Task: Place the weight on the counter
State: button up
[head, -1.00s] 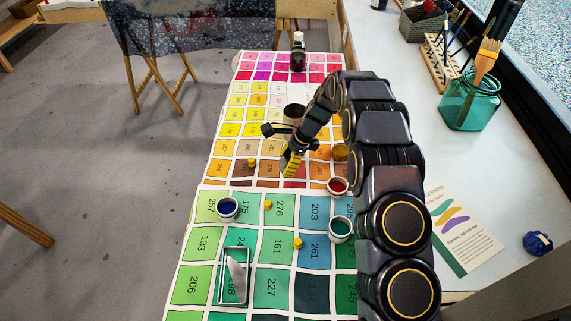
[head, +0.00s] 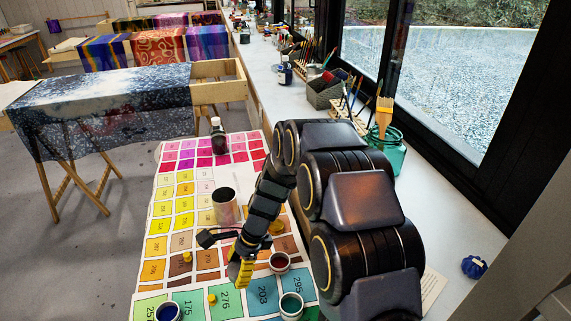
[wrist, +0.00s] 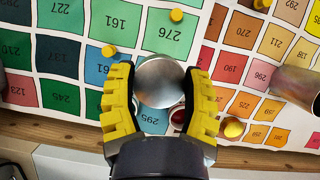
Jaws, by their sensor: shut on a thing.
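My gripper (wrist: 160,105) has its yellow fingers shut on a round silver metal weight (wrist: 160,75), seen from above in the wrist view. In the head view my gripper (head: 240,272) is over the colour chart (head: 152,220), left of the red paint jar (head: 280,262). The weight cannot be made out there. The pale grey counter (head: 455,215) runs along the window on the right, beyond my arm.
A metal can (head: 226,206) and a dark bottle (head: 218,138) stand on the chart.

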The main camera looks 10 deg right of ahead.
jog(key=w+d+r+m+t+h, duration=0.1)
jog(key=d+r+m+t+h, duration=0.3)
jog(key=d+m, duration=0.65)
jog(key=w+d+r+m+t, duration=0.1)
jog(key=d+r+m, duration=0.5)
jog(key=d, duration=0.8)
jog(key=shift+m, duration=0.45)
jog(key=w+d+f, duration=0.1)
jog(key=w+f, duration=0.2)
jog(key=w, duration=0.1)
jog(key=w+d+f, duration=0.2)
jog(key=w+f, duration=0.2)
jog(key=w+d+f, duration=0.1)
jog(key=w+f, duration=0.2)
jog(key=w, duration=0.1)
jog(key=shift+w+d+f, duration=0.15)
jog(key=shift+w+d, duration=0.2)
jog(key=shift+w+f, duration=0.2)
jog(key=shift+f, duration=1.55)
jog(key=shift+f, duration=0.15)
jog(key=o, duration=1.1)
jog(key=shift+c, duration=0.2)
